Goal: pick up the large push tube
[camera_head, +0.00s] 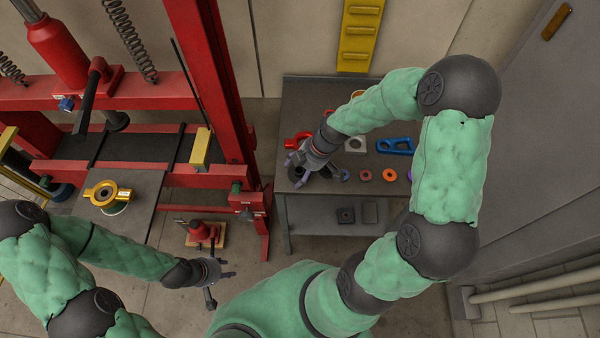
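My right gripper (294,172) is over the left end of the grey workbench, pointing down and left, with its fingers apart. A purple part (326,172) shows beside and behind it, mostly hidden by the gripper; I cannot tell whether it is touched or whether it is the large push tube. A red part (297,141) lies just behind the gripper. An orange-rimmed round part (357,95) stands further back, partly covered by my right arm. My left gripper (221,287) is open and empty above the floor, away from the workbench.
The workbench (300,100) also holds a blue bracket (396,146), a grey block (355,145) and small rings (389,175). Its lower shelf (318,225) carries dark blocks. A red press frame (222,95) with a yellow ringed part (108,194) stands left. A grey cabinet (540,150) is right.

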